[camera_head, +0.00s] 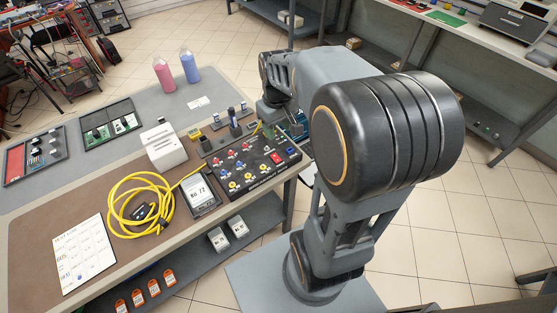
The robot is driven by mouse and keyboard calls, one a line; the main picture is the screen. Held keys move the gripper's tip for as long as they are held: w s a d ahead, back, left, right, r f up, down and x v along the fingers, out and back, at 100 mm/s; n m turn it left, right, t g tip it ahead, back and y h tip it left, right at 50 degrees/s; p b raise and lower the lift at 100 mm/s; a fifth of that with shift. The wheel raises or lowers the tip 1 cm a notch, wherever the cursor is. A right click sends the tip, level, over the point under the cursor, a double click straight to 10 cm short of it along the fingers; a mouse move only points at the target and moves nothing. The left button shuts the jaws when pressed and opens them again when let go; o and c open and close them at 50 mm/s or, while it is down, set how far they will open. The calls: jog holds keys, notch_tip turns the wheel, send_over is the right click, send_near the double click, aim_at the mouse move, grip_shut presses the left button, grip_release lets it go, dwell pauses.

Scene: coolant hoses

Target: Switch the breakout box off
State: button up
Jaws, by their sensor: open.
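The breakout box (252,178) is a black box with rows of red, blue, yellow and white jacks. It lies at the right edge of the brown mat on the bench. A red rocker switch (277,157) sits near its right end; its position is too small to tell. My gripper (291,128) is just beyond the box's far right corner, partly hidden by my arm. It is open, and I see nothing held. I cannot tell how high it is above the bench.
A yellow cable coil (141,206), a meter reading "No. 72" (201,194) and a white device (164,147) lie left of the box. Small connectors (233,122) stand behind it. A pink bottle (164,74) and a blue bottle (190,66) stand farther back.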

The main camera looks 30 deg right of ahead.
aim_at(278, 160)
notch_tip(278, 160, down, 14)
jog(key=shift+d+r+b, duration=0.1)
jog(key=shift+r+b, duration=0.1)
jog(key=shift+b, duration=0.15)
jog(key=shift+c, duration=0.5)
grip_shut()
jog(key=shift+w+r+g+p, duration=0.15)
jog(key=shift+r+g+p, duration=0.25)
jog(key=shift+p, duration=0.45)
jog(key=shift+w+f+g+p, duration=0.2)
jog(key=shift+g+p, duration=0.6)
jog(key=shift+g, duration=0.3)
jog(key=shift+o, duration=0.5)
grip_release()
